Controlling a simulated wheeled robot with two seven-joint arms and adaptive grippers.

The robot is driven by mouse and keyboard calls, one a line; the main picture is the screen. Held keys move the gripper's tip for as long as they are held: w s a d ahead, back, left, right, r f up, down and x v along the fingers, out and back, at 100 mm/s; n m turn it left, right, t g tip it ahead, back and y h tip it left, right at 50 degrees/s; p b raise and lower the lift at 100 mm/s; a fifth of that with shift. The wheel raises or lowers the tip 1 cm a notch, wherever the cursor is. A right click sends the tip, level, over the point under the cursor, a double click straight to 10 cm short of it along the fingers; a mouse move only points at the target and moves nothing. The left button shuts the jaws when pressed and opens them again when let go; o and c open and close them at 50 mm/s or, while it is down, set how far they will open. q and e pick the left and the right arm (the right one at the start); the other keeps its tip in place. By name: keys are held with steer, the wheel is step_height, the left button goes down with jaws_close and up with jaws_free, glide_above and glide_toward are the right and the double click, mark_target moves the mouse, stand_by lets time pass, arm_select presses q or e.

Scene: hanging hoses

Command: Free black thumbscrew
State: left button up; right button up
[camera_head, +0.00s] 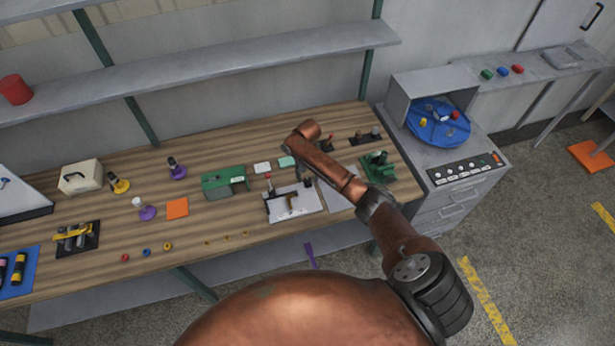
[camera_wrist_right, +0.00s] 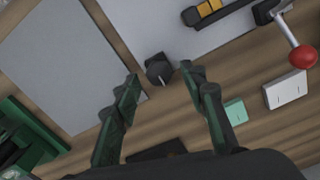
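The black thumbscrew (camera_wrist_right: 158,67) shows in the right wrist view as a dark round knob with a pale line on it. It sits at the corner of a light plate (camera_wrist_right: 192,38), which also shows on the bench in the head view (camera_head: 308,207). My right gripper (camera_wrist_right: 160,74) is open, its two green-grey fingers spread on either side of the thumbscrew in the picture. A gap shows on both sides, and I cannot tell the height between fingertips and knob. In the head view my right arm partly hides this spot. My left gripper is in no view.
A lever with a red ball (camera_wrist_right: 303,57), a white box (camera_wrist_right: 286,91) and a mint box (camera_wrist_right: 235,111) stand close at the right. A grey panel (camera_wrist_right: 68,62) and green fixture (camera_wrist_right: 22,140) lie at the left. The front bench edge holds small rings (camera_head: 167,246).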

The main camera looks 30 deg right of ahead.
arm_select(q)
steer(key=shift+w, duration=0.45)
arm_select(e)
steer(key=shift+f, duration=0.15)
steer(key=shift+c, duration=0.4)
jaws_close()
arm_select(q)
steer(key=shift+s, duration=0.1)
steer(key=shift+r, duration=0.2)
arm_select(e)
steer(key=n+p, duration=0.2)
steer(key=shift+r+n, duration=0.2)
steer(key=shift+n, duration=0.2)
steer(key=n+p, duration=0.2)
steer(key=n, duration=0.1)
steer(key=shift+a+n, duration=0.1)
steer(key=shift+n, duration=0.2)
steer(key=n+p, duration=0.1)
steer(key=n, duration=0.4)
steer(key=shift+a+f, duration=0.1)
arm_select(q)
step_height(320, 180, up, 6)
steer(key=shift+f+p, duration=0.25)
steer(key=shift+p, duration=0.2)
arm_select(e)
steer(key=n, duration=0.6)
steer(key=shift+n, duration=0.4)
